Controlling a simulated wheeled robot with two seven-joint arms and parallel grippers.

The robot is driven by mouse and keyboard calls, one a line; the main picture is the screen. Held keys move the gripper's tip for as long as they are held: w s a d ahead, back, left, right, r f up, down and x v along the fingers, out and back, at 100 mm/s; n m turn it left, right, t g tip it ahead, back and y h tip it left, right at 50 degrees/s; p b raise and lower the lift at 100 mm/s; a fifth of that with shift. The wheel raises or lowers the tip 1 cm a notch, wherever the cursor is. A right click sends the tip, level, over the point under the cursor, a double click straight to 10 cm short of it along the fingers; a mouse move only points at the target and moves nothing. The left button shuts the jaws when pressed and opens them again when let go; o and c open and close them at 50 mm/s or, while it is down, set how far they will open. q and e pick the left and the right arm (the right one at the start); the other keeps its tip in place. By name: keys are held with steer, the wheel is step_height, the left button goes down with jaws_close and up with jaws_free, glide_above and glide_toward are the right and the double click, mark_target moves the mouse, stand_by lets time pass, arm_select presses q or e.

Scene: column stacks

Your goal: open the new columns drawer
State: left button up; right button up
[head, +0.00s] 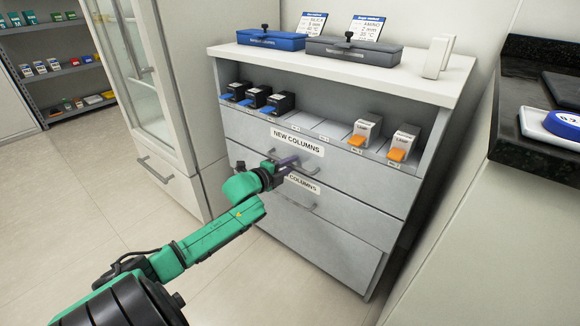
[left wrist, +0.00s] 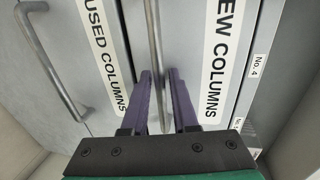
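The new columns drawer (head: 352,175) is the upper grey drawer of the cabinet, with a "NEW COLUMNS" label, and looks shut. Its label also shows in the left wrist view (left wrist: 222,65). Its metal bar handle (left wrist: 154,40) runs between the fingers of my left gripper (left wrist: 160,75). The purple fingers stand apart, one on each side of the bar, with a small gap visible. In the head view my left gripper (head: 290,162) is at the drawer front, just below the label, and covers part of the handle. My right gripper is not in view.
Below is the used columns drawer (head: 340,222) with its own handle (left wrist: 50,65). Above is an open shelf with black units (head: 280,102) and white-and-orange units (head: 365,130). A blue case (head: 270,40) and a grey case (head: 353,52) sit on top. The floor (head: 60,200) at left is clear.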

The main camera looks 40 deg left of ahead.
arm_select(q)
jaws_close()
stand_by(1.3)
